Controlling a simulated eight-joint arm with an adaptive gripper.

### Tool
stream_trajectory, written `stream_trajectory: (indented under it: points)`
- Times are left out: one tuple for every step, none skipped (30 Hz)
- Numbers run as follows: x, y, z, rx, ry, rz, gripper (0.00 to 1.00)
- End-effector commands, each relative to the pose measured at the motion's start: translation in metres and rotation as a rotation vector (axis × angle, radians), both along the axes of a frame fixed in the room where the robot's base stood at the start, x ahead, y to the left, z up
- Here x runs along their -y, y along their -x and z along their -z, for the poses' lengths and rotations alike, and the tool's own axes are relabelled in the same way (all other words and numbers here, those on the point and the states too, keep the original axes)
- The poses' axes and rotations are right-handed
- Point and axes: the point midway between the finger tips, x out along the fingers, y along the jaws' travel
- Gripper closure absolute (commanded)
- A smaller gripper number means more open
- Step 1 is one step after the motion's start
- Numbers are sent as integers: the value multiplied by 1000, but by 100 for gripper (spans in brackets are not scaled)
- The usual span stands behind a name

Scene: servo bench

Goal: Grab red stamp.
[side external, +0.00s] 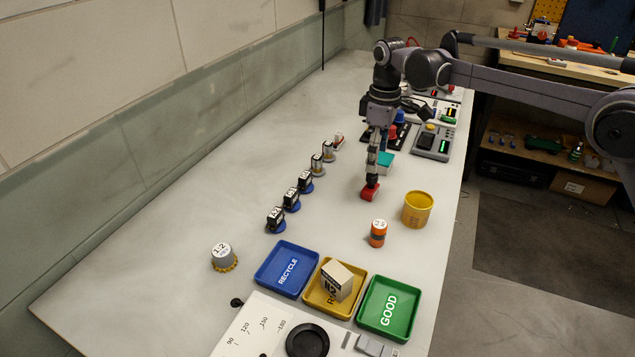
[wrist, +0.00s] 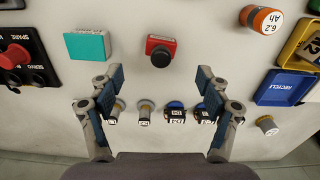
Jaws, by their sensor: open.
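The red stamp (side external: 369,193) sits on the pale bench, right below my gripper (side external: 372,181) in the side external view. In the wrist view the stamp (wrist: 161,41) is a small red block with a round black knob, centred just beyond the fingertips. My gripper (wrist: 160,74) is open there, its two fingers spread wide with nothing between them.
A teal-topped box (side external: 386,162) stands behind the stamp. A yellow cup (side external: 417,210) and an orange cylinder (side external: 378,234) stand in front, to the right. Several small motors (side external: 291,200) line up to the left. Blue (side external: 262,278), yellow and green (side external: 363,316) trays lie nearer. Bench between motors and stamp is clear.

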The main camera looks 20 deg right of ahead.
Motion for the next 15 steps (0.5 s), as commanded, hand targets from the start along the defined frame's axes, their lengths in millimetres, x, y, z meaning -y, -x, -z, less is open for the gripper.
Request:
stream_trajectory:
  points:
    - [0, 0, 9, 0, 0, 0, 23]
    - [0, 0, 13, 0, 0, 1, 23]
    - [0, 0, 19, 1, -1, 1, 23]
    - [0, 0, 23, 1, 0, 1, 23]
    - [0, 0, 27, 1, 0, 1, 23]
    - [0, 0, 31, 1, 0, 1, 23]
    - [0, 0, 34, 1, 0, 2, 23]
    - [0, 0, 36, 1, 0, 2, 23]
    - [0, 0, 38, 1, 0, 2, 23]
    - [0, 0, 39, 1, 0, 2, 23]
    - [0, 0, 41, 1, 0, 2, 23]
    - [0, 0, 43, 1, 0, 2, 23]
    - [-1, 0, 46, 1, 0, 2, 23]
    - [-1, 0, 49, 1, 0, 2, 23]
    - [-2, -1, 54, 1, 0, 2, 23]
